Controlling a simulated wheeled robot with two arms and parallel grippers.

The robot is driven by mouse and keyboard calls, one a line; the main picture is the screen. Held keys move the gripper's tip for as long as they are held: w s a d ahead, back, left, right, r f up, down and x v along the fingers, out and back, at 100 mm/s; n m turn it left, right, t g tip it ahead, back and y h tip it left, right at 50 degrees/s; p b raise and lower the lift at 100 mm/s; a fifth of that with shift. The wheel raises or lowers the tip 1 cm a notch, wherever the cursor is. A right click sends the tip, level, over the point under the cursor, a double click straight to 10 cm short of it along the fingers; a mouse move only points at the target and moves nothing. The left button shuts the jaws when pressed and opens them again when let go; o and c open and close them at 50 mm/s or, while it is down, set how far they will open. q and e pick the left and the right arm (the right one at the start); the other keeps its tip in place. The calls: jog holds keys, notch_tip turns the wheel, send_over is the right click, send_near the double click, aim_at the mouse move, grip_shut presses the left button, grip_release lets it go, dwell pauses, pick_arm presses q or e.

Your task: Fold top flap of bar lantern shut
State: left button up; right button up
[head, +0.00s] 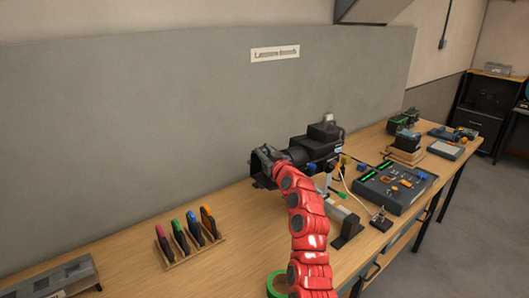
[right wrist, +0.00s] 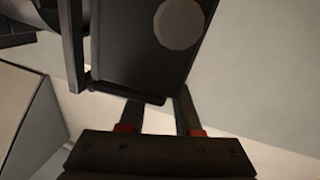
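The black bar lantern (head: 318,147) stands on the bench in the head view, its flapped end towards the left. My red right arm reaches up to that end, and the gripper (head: 268,160) is dark against the dark flaps, so the top flap cannot be made out clearly. In the right wrist view a dark panel (right wrist: 140,45) with a grey round disc fills the upper middle; I cannot tell which lantern part it is. My right gripper (right wrist: 158,108) has its two fingers apart, the tips partly hidden at the panel's edge. My left gripper is not in view.
A rack (head: 190,248) with several coloured tools stands on the bench to the left. A green tape ring (head: 277,284) lies near the front edge. A fader console (head: 394,188) sits to the right of the lantern. The bench between rack and lantern is clear.

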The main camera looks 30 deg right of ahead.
grip_shut()
